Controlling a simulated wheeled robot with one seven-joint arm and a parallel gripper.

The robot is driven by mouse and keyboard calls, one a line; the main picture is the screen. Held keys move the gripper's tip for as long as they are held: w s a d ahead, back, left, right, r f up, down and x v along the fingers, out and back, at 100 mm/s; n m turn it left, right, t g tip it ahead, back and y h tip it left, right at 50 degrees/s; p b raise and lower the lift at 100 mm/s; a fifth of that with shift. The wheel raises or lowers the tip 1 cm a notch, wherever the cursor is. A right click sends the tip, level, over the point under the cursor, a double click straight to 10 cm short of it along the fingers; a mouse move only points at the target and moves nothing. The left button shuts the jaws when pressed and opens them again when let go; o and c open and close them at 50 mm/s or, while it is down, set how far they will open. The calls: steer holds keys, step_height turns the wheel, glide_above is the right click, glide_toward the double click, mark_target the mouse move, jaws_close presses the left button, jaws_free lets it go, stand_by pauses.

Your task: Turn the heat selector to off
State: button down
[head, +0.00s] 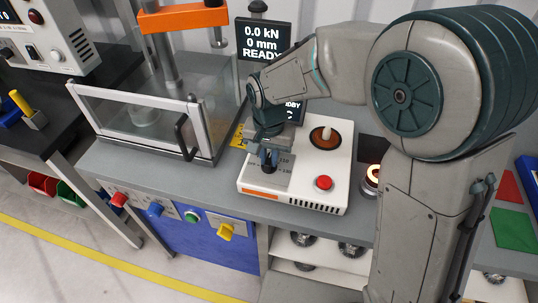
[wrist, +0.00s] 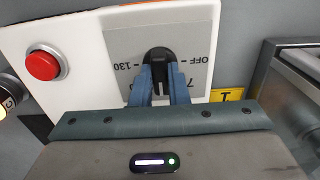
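The heat selector (wrist: 158,58) is a black knob on a grey label plate (wrist: 117,52) of the white heating unit (head: 312,192). In the wrist view the plate appears upside down, with "OFF" to the right of the knob and "130" to the left; part of another number is behind a finger. My gripper (wrist: 160,78) has its two blue fingers on either side of the knob, apparently shut on its grip.
A red button (head: 323,183) sits on the unit, also in the wrist view (wrist: 42,65). A brown disc with a pale knob (head: 325,137) is behind it. A glowing round lamp (head: 372,177) stands right. A clear-walled press guard (head: 150,115) stands left.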

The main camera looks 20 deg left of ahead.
steer(key=shift+n, duration=0.3)
steer(key=n, duration=0.4)
steer(key=shift+b, duration=0.3)
steer(key=n, duration=0.4)
steer(key=shift+n, duration=0.4)
steer(key=n, duration=0.4)
steer(key=shift+r+n+p, duration=0.1)
steer(key=shift+n+p, duration=0.2)
steer(key=shift+p, duration=0.05)
steer(key=shift+n+p, duration=0.45)
steer(key=shift+n, duration=1.45)
steer(key=shift+w, duration=0.1)
steer(key=c, duration=1.4)
jaws_free()
